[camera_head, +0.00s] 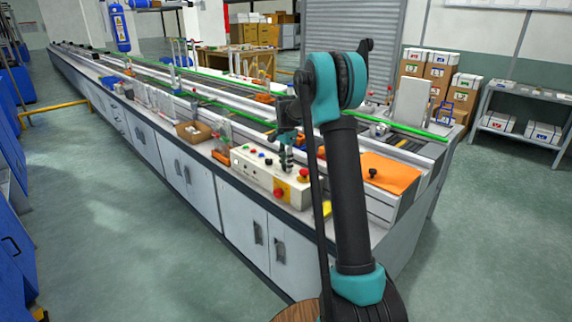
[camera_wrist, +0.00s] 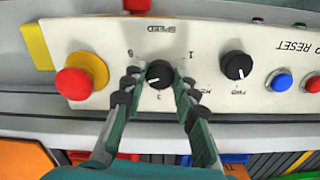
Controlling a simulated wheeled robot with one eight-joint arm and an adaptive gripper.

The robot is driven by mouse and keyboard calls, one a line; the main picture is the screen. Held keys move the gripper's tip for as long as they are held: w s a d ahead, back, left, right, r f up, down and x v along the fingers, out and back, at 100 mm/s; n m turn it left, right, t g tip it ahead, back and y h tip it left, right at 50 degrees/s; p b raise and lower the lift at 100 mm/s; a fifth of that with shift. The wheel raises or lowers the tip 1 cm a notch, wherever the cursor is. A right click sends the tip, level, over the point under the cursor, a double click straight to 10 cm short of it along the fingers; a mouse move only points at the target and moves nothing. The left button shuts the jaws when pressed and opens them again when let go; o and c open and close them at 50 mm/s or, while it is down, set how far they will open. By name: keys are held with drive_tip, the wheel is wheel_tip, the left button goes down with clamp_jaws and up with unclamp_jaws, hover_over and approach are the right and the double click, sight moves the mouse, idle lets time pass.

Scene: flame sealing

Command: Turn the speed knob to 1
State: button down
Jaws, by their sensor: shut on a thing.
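The speed knob (camera_wrist: 159,73) is a small black dial on the cream control panel (camera_wrist: 225,38). Its SPEED label is upside down in the wrist view. A 1 is printed to the knob's upper right and a 3 just below it. A white mark shows on the knob's lower left part; its exact direction is hard to tell. My gripper (camera_wrist: 159,80) has one finger on each side of the knob and is shut on it. In the head view, my gripper (camera_head: 286,160) is down at the control box (camera_head: 252,170), and the knob cannot be made out.
A red emergency button (camera_wrist: 74,83) on a yellow base stands left of the knob in the wrist view. A second black knob (camera_wrist: 236,66), a blue button (camera_wrist: 279,82) and a red button (camera_wrist: 313,84) are to the right. An orange sheet (camera_head: 388,172) lies on the bench.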

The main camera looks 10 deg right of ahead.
drive_tip(key=n, duration=1.4)
drive_tip(key=shift+n, duration=0.3)
drive_tip(key=n, duration=0.4)
drive_tip(key=shift+n, duration=0.3)
drive_tip(key=n, duration=0.9)
drive_tip(key=shift+n, duration=0.4)
drive_tip(key=n, duration=0.4)
drive_tip(key=shift+n, duration=0.3)
drive_tip(key=n, duration=0.4)
drive_tip(key=shift+n, duration=0.3)
